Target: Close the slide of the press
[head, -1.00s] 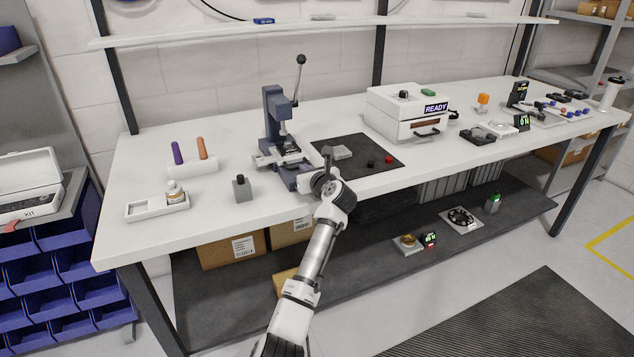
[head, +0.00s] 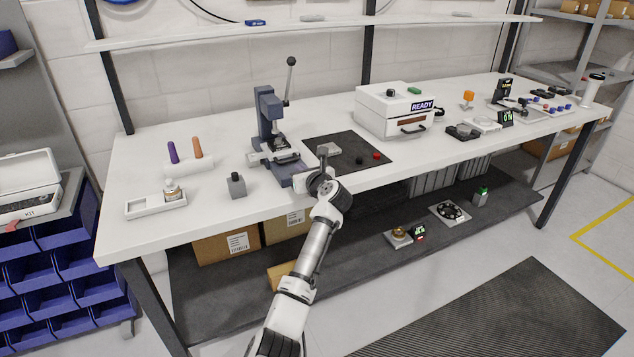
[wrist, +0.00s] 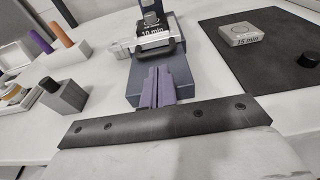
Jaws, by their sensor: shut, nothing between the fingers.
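The press (head: 268,120) is a dark blue-grey column with a long ball-topped lever, standing on the bench left of the black mat. Its slide (head: 283,158) sits low at the front. In the wrist view the slide's dark front handle (wrist: 157,52) faces me, with a "10 min" block (wrist: 152,32) behind it. My gripper (wrist: 157,82) is shut and empty, its fingers above the front of the press base, just short of the handle. I cannot tell whether they touch it. In the head view my wrist hides the fingertips.
A grey block with a black knob (head: 236,186) and a holder with purple and orange handles (head: 188,166) stand left. The black mat (head: 345,150) right of the press holds a "15 min" block (wrist: 240,34) and small knobs. A white "READY" box (head: 395,110) stands farther right.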

